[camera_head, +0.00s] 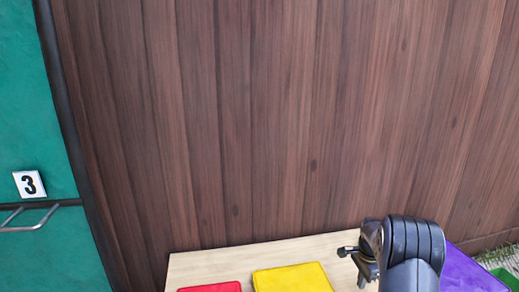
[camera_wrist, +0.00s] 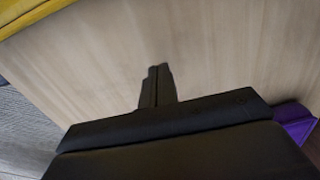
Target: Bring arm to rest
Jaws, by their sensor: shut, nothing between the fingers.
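In the wrist view my gripper (camera_wrist: 158,72) is shut, its two dark fingers together with nothing between them. It points over the bare light wooden table top (camera_wrist: 215,50). In the head view my dark arm rises at the lower right, in front of the table (camera_head: 205,265). The fingertips cannot be made out clearly there. How high the gripper is above the wood cannot be told.
A red piece (camera_head: 210,288) and a yellow piece (camera_head: 292,278) lie on the table. A purple piece (camera_head: 470,270) is right of my arm. A brown plank wall (camera_head: 280,120) stands behind. A green panel (camera_head: 25,100) with a number 3 sign (camera_head: 29,184) is at left.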

